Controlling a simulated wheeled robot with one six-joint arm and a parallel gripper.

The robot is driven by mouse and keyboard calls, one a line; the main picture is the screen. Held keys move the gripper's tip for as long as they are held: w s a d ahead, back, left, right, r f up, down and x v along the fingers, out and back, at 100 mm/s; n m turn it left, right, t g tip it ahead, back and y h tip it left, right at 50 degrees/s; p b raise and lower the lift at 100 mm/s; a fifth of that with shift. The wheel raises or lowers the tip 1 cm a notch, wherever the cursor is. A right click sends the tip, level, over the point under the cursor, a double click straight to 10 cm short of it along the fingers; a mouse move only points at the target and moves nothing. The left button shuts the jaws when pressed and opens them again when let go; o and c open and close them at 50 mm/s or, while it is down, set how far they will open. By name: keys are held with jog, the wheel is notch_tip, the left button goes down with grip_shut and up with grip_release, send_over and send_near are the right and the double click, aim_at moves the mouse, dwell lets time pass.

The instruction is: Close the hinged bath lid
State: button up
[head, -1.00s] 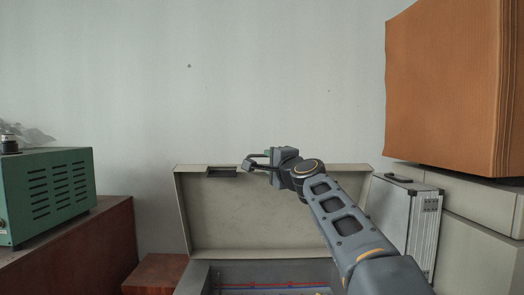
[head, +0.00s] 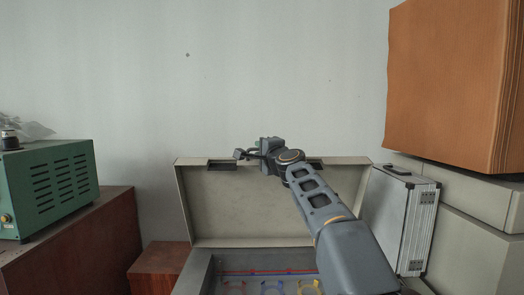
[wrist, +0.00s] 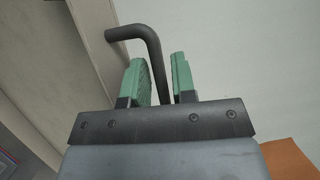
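The bath's lid (head: 273,203) is raised and stands near upright at the back, hinged behind the grey bath (head: 200,271). My gripper (head: 262,148) is at the lid's upper edge in the head view, near the middle. In the wrist view, my gripper's two green fingers (wrist: 160,82) stand apart with a dark bent bar (wrist: 155,60), apparently the lid's handle, between or just behind them. A narrow gap shows beside the right finger. The lid's edge (wrist: 98,60) runs along the left there. Whether the bar touches the fingers is unclear.
A green vented unit (head: 50,190) sits on a brown cabinet (head: 80,245) at left. The wall behind is bare.

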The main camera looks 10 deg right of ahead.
grip_shut()
